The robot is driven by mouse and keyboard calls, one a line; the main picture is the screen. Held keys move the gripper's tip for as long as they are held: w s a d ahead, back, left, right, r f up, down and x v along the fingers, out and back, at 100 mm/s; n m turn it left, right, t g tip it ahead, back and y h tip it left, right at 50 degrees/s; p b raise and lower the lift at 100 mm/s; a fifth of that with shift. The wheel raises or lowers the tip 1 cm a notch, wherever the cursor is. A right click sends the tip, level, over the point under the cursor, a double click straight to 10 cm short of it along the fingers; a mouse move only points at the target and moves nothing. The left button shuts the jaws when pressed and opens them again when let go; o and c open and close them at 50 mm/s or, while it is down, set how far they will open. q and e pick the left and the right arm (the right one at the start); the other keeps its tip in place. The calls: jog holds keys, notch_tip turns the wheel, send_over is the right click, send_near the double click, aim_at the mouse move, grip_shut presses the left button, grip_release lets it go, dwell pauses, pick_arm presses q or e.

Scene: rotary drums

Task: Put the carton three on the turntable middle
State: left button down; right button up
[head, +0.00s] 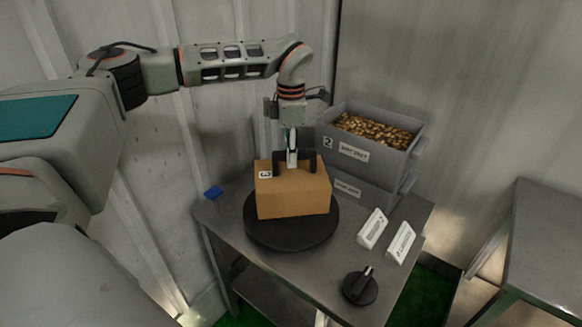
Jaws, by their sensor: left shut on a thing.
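A brown carton with a white label reading 3 (292,195) is over the black round turntable (290,238) on the metal table. From this view I cannot tell whether the carton's bottom touches the turntable. My left gripper (294,165) points down from above, its dark fingers shut on the top part of the carton. The carton hides much of the turntable's upper face; its front and right rim show. My right gripper is not in view.
Grey stacked bins (368,150), the upper marked 2 and full of small golden pieces, stand behind and right. Another table (540,235) stands right.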

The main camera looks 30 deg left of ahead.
aim_at(291, 173)
pick_arm(q)
jog(key=shift+f, duration=2.15)
jog(key=c, duration=1.9)
grip_release()
notch_tip(291, 173, up, 12)
jog(key=shift+r+b, duration=0.1)
jog(key=shift+b, duration=0.2)
